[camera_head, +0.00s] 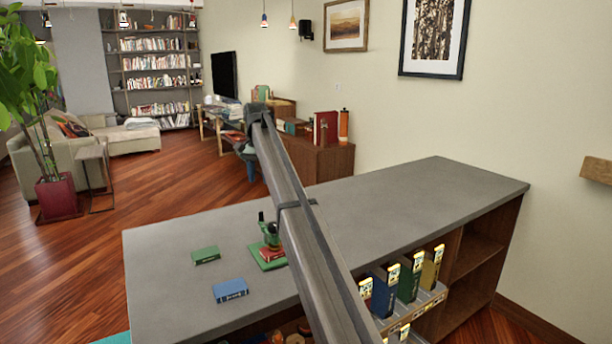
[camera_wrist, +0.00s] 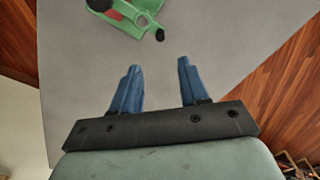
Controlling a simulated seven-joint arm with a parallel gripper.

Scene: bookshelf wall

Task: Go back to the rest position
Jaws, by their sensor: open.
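My gripper (camera_wrist: 159,67) shows in the wrist view as two blue fingers held apart with nothing between them. The grey top of the low shelf unit fills the view beyond the fingers. A green object with red and black parts (camera_wrist: 140,22) lies past the fingertips at the top edge, apart from them and partly cut off. In the head view my long grey arm crosses the unit from the lower right to the upper middle. I cannot clearly make out my gripper there.
The low unit's grey top (camera_head: 420,200) is mostly clear. A green book (camera_head: 206,254), a blue book (camera_head: 230,290) and the green object with red (camera_head: 270,257) are on it, the last beside my arm. Several upright books (camera_head: 410,280) stand in the front shelf. A wall is behind.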

